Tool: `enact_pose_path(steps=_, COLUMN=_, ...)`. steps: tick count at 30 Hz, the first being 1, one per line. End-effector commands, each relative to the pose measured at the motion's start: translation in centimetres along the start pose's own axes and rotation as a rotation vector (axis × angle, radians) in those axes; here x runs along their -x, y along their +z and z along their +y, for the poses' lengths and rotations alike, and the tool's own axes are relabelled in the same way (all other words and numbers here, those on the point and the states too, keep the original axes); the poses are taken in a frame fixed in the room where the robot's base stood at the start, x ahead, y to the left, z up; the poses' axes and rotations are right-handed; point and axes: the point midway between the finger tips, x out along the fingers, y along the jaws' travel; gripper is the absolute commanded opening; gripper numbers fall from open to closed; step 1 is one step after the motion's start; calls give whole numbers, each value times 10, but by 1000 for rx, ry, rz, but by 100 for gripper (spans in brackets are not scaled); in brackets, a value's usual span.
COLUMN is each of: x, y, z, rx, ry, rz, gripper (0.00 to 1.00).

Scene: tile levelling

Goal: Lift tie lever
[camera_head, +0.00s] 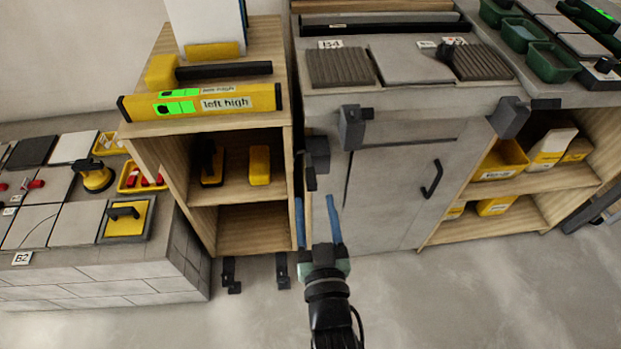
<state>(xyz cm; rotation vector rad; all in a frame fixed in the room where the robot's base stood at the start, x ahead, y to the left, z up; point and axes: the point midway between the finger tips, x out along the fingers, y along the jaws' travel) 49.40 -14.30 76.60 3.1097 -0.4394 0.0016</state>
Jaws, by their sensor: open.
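My gripper (314,199) is at the lower middle, in front of the grey cabinet (395,195) and beside the wooden shelf. Its two blue fingers are apart and nothing is between them. No part is labelled as the tie lever. Small red pieces (36,184) lie on the tiles at the far left, too small to make out a lever. More red pieces (150,180) lie in a yellow tray (128,186). My gripper is far to the right of both.
A yellow level (200,102) reading "left high" lies on the wooden shelf (240,196). Grey clamp-like blocks (352,128) stick out from the cabinet's top edge near my gripper. Green bins (553,62) stand at the right.

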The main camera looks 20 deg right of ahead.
Motion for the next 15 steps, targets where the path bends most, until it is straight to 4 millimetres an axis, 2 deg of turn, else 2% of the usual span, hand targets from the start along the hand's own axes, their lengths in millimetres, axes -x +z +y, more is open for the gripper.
enact_pose_path(steps=1, x=-11, y=0, z=-2, rx=-1, ry=-3, rz=2, gripper=55)
enact_pose_path(steps=7, x=-47, y=0, z=-3, rx=-4, ry=-4, rz=2, gripper=55)
enact_pose_path(steps=15, x=-65, y=1, z=-1, rx=-1, ry=-2, rz=1, gripper=55)
